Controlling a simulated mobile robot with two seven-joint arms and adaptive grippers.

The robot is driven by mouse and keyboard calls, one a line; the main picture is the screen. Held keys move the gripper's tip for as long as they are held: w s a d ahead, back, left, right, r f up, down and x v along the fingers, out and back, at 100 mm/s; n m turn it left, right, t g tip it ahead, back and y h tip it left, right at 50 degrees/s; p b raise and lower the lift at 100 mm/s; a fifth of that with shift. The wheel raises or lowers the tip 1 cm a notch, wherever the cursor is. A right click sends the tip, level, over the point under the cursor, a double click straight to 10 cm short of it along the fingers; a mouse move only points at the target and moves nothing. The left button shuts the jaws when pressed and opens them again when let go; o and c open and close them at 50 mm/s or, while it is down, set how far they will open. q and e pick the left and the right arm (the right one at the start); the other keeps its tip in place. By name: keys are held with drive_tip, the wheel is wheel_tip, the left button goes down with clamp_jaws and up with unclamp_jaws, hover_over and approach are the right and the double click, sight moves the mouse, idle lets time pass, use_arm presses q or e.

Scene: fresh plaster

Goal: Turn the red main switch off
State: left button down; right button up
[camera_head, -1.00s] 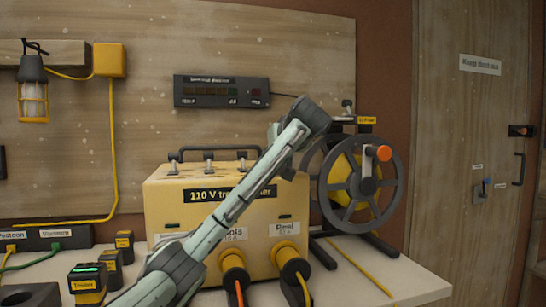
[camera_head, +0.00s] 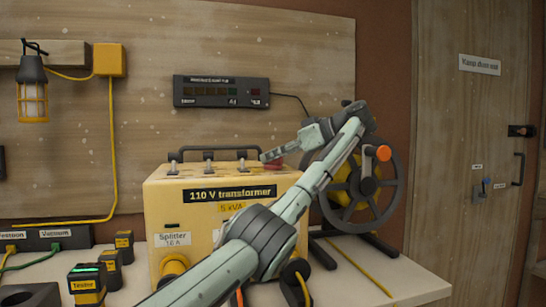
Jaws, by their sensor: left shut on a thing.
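The yellow 110 V transformer (camera_head: 230,225) stands on the bench, with a row of small levers (camera_head: 208,162) under a black bar on its top. A small red piece, which appears to be the red main switch (camera_head: 275,162), shows at the top right of the transformer, mostly hidden by my left gripper (camera_head: 271,154). My left arm comes up from the bottom, bends at the cable reel and reaches back left. The gripper is shut on the red piece; the fingertips are small here. My right gripper is not in view.
A cable reel (camera_head: 398,190) with an orange knob stands right behind my arm. A dark panel with lights (camera_head: 220,92) is on the wall. A tester (camera_head: 86,285) and small yellow-black blocks stand at left.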

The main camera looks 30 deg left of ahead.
use_arm(q)
drive_tip(key=shift+f+g, duration=0.1)
drive_tip(key=shift+g, duration=0.2)
drive_tip(key=c, duration=1.5)
unclamp_jaws()
drive_tip(key=shift+c, duration=0.2)
drive_tip(key=v, duration=0.7)
drive_tip(key=shift+d, duration=0.2)
